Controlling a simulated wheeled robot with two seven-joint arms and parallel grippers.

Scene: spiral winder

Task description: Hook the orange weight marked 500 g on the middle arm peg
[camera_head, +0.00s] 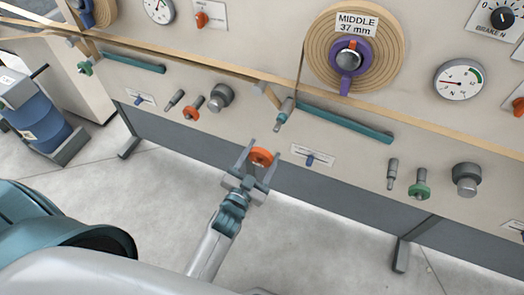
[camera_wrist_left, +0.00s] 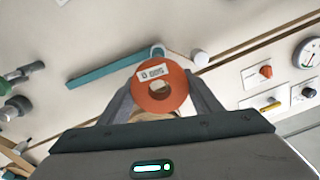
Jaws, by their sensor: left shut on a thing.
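The orange weight (camera_head: 261,157) is a round disc with a centre hole, held between the fingers of my left gripper (camera_head: 260,156). In the left wrist view the weight (camera_wrist_left: 160,96) shows a white label (camera_wrist_left: 151,72), upside down and hard to read. My left gripper (camera_wrist_left: 160,98) is shut on it. The middle arm peg (camera_head: 284,114) appears as a grey and teal stub at the left end of a teal bar (camera_head: 345,122), below the MIDDLE roll. The weight is below and left of that peg in the head view, apart from it. My right gripper is not in view.
The MIDDLE roll (camera_head: 335,75) is on the panel above. An orange weight (camera_head: 191,113) and grey weight (camera_head: 220,95) sit on the panel at left; a green weight (camera_head: 420,189) and grey weight (camera_head: 466,179) at right. A blue slider (camera_head: 311,159) is close right of the gripper.

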